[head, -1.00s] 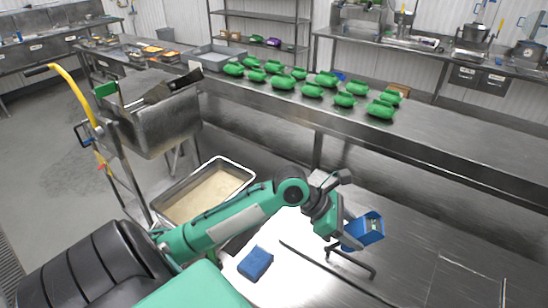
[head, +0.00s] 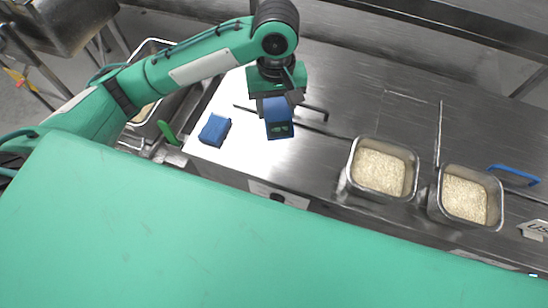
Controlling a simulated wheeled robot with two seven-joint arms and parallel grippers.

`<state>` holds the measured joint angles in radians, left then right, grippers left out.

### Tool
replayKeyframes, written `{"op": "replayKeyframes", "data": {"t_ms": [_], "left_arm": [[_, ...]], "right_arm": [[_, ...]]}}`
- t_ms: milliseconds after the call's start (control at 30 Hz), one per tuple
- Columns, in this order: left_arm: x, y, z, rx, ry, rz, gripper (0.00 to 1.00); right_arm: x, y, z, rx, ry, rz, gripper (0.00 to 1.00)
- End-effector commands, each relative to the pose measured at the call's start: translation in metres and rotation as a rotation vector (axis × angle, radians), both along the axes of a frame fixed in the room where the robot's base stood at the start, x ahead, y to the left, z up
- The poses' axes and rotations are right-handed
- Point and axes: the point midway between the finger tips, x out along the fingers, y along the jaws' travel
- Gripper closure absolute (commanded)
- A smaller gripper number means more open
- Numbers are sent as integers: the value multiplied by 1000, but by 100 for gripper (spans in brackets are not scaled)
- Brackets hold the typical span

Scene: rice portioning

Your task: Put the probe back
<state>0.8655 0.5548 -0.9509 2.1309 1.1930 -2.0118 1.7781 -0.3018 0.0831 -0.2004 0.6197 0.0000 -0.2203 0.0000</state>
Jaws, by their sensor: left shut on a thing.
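The probe (head: 279,119), a blue body with a small dark-and-pale display face at its lower end, hangs from my left gripper (head: 277,97) in the upper middle of the head view. The gripper is shut on its top, and the fingers hide part of it. It is over the steel worktop (head: 345,75); I cannot tell whether it touches anything below. Thin dark rods (head: 316,112) show on both sides behind it, partly hidden by the probe and gripper. My right gripper is not in view.
A blue block (head: 215,130) lies left of the probe. Two steel pans of rice, one nearer (head: 351,171) and one farther right (head: 434,200), stand at the right. A blue handle (head: 514,175) is beyond them. A large green surface fills the foreground.

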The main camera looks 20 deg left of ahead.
Motion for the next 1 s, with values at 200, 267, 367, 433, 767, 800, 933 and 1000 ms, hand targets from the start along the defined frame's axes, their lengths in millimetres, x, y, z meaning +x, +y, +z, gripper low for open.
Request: {"op": "replayKeyframes", "data": {"t_ms": [200, 267, 367, 433, 767, 800, 933, 1000], "left_arm": [[-2, 4, -7, 19, -45, -107, 72], [-2, 5, -17, 19, -44, -111, 72], [-3, 5, -42, 21, -43, -108, 72], [-3, 6, -61, 21, -44, -108, 72], [-3, 5, -139, 19, -46, -108, 72], [-2, 5, -145, 19, -47, -108, 72], [-2, 4, -155, 17, -48, -108, 72], [-2, 5, -162, 18, -46, -108, 72]], "right_arm": [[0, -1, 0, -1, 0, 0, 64], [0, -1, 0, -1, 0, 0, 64], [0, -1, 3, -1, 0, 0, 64], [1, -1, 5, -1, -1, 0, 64], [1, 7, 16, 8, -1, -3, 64], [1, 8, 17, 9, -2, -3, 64], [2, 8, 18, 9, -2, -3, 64], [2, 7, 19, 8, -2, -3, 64]]}}
